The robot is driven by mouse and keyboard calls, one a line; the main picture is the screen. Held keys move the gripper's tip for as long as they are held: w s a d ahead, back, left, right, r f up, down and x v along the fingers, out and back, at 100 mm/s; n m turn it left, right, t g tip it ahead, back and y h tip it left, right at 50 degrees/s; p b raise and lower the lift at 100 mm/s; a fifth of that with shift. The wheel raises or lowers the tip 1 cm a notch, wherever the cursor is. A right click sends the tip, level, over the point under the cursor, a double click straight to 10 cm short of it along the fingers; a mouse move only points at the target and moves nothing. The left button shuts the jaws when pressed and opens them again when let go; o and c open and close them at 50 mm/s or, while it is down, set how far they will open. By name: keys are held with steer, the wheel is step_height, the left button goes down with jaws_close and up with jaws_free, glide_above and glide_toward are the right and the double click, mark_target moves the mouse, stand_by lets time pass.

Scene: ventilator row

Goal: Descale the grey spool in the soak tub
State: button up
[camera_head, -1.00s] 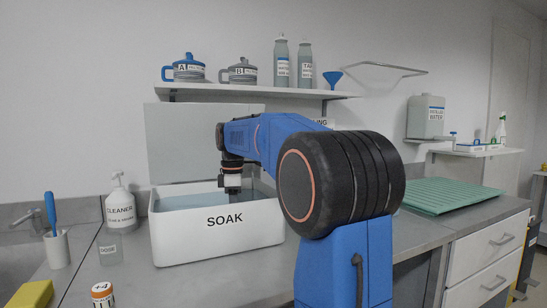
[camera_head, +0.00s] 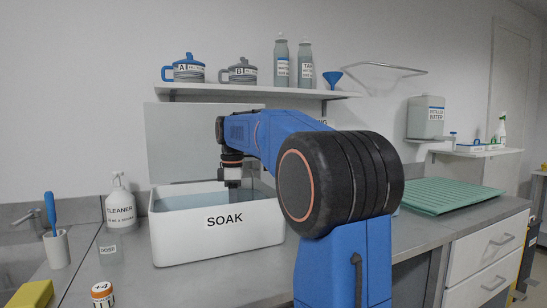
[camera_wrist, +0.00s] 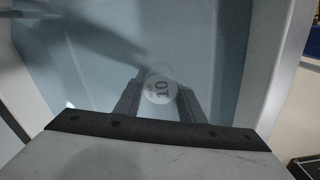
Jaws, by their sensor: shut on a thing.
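The white soak tub (camera_head: 219,240), marked SOAK, stands on the bench with bluish liquid (camera_head: 190,201) in it. My gripper (camera_head: 233,185) points down over the tub near its back; its fingertips are hard to make out there. In the wrist view, my gripper (camera_wrist: 159,98) has its two dark fingers closed on a small grey piece, seemingly the grey spool (camera_wrist: 159,87), with a round pale label reading 10. Blue-grey tub floor or liquid lies behind it. I cannot tell whether the spool touches the liquid.
A cleaner bottle (camera_head: 119,205), a small clear jar (camera_head: 109,249) and an orange-and-white container (camera_head: 103,295) stand left of the tub. A shelf (camera_head: 260,90) with jugs and bottles hangs above. A green ribbed mat (camera_head: 450,195) lies at the right.

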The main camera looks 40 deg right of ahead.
step_height(320, 180, up, 15)
stand_by(1.1)
